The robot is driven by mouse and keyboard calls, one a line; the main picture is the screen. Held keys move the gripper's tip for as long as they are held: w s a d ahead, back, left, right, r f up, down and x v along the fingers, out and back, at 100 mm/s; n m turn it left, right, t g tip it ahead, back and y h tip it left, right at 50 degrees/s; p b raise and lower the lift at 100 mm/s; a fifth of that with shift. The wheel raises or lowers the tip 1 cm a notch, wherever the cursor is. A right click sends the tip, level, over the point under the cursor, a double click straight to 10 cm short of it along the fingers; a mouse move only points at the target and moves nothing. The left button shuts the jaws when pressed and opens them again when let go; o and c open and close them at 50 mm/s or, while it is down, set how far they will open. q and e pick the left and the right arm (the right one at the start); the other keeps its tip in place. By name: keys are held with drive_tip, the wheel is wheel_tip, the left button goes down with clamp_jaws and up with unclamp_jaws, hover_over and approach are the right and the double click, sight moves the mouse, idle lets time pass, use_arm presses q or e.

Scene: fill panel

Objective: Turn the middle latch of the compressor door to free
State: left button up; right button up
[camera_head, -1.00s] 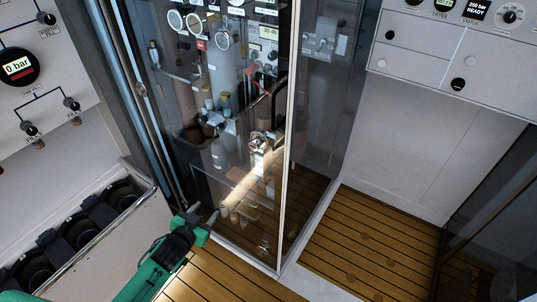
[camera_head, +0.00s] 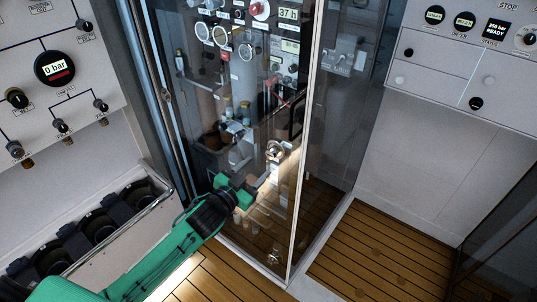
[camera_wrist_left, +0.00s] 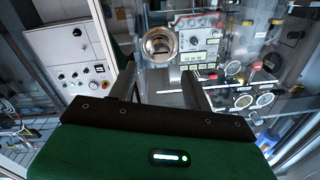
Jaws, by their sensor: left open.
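The compressor door (camera_head: 245,215) is a tall clear panel with a metal frame, and it looks closed. A round metal latch (camera_head: 274,150), which I take as the middle one, sits on the door near its right edge. In the left wrist view the latch (camera_wrist_left: 160,45) shows as a shiny ring beyond and between the fingertips. My left gripper (camera_head: 245,183) is green, open and empty, below and left of the latch, apart from it. The latch's exact turn position is too small to tell. My right gripper is not in view.
Another round metal fitting (camera_head: 274,257) sits low on the door. A black handle (camera_head: 297,117) is above the middle latch. A gauge panel (camera_head: 60,100) and a rack with dark slots (camera_head: 168,195) stand at the left. Wooden floor (camera_head: 350,250) is clear at the lower right.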

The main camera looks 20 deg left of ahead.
sight(270, 155)
use_arm(q)
drive_tip(key=p+x, duration=0.1)
drive_tip(key=x, duration=0.6)
drive_tip(key=shift+d, duration=0.1)
drive_tip(key=c, duration=1)
